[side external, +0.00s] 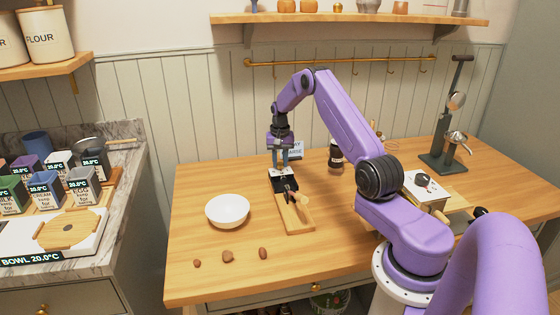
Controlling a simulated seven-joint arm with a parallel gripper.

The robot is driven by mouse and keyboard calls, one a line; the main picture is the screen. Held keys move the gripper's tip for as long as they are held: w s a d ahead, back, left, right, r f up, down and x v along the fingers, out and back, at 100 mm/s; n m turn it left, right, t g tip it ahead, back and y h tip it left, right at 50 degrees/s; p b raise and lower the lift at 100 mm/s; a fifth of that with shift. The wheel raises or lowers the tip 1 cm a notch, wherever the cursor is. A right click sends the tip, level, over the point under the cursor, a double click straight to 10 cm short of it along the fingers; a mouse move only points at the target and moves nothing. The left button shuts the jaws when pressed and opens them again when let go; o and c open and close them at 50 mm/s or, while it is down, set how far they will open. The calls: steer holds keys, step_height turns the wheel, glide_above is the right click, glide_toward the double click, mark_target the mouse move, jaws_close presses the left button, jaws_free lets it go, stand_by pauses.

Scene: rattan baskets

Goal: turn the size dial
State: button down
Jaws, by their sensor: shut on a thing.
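A cracker-like device with dark and pale metal parts (285,184) is mounted on a narrow wooden board (296,218) in the middle of the table. My gripper (283,166) points straight down over the far end of this device. It is shut on a small part there, which appears to be the size dial. The fingers largely hide that part, and its setting is too small to read. A wooden-ended handle (299,197) lies toward the near end of the board.
A white bowl (227,210) stands left of the board, with several brown nuts (228,256) in front. A dark jar (336,157) is behind right. A box with a black knob (423,181) and a tall press (446,130) stand right. The table's left front is mostly clear.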

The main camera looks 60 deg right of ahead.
mark_target(280, 163)
steer(key=shift+m, duration=0.3)
steer(key=c, duration=0.8)
jaws_free()
steer(key=shift+c, duration=0.2)
steer(key=shift+r, duration=0.1)
step_height(280, 163, up, 17)
steer(key=shift+r, duration=0.1)
